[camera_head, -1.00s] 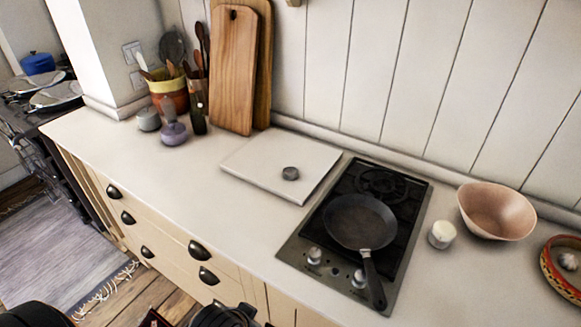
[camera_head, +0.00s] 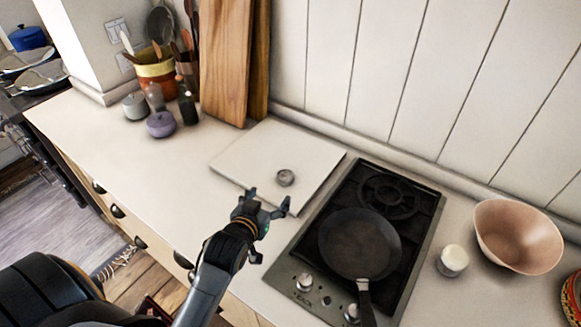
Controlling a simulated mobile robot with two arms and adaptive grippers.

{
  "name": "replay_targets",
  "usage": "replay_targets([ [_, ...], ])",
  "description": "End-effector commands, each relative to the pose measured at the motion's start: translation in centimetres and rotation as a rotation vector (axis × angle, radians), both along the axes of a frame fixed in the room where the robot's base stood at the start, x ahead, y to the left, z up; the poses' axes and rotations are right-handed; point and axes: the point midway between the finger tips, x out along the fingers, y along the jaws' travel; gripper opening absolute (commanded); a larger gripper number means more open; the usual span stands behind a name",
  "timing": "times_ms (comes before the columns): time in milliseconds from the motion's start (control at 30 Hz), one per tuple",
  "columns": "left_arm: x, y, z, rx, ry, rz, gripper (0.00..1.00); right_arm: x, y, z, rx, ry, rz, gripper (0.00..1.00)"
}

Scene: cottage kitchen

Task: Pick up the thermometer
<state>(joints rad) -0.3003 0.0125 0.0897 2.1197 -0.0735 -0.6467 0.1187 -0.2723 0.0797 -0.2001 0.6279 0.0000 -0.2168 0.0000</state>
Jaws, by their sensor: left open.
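A small round grey metal object (camera_head: 286,178), which looks like the thermometer, lies on a white board (camera_head: 250,160) on the counter, near the board's front right edge. It is too small to read any dial. My left gripper (camera_head: 269,200) is open and empty, just in front of the board's front edge. Its fingers point toward the round object, with a small gap between them and it. My right gripper is not in view.
A gas hob (camera_head: 340,192) with a black frying pan (camera_head: 358,243) stands right of the board. Farther right are a white candle-like jar (camera_head: 453,260) and a pinkish bowl (camera_head: 518,236). Wooden cutting boards (camera_head: 225,60) lean behind; a purple pot (camera_head: 161,124) stands at left.

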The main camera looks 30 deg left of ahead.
Motion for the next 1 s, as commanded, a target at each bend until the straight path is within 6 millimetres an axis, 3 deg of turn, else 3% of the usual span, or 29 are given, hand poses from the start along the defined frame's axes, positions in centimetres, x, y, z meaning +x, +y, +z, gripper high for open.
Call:
replay_targets([
  [400,6.3,1.0,-2.5,0.000,0.001,0.001,0.75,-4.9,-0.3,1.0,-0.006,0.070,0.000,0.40],
  [767,8.6,1.3,-3.5,0.000,0.002,0.000,0.75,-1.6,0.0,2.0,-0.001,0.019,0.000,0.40],
  [1000,11.3,1.8,-4.7,0.000,0.001,0.000,0.75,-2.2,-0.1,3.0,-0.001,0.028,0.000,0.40],
])
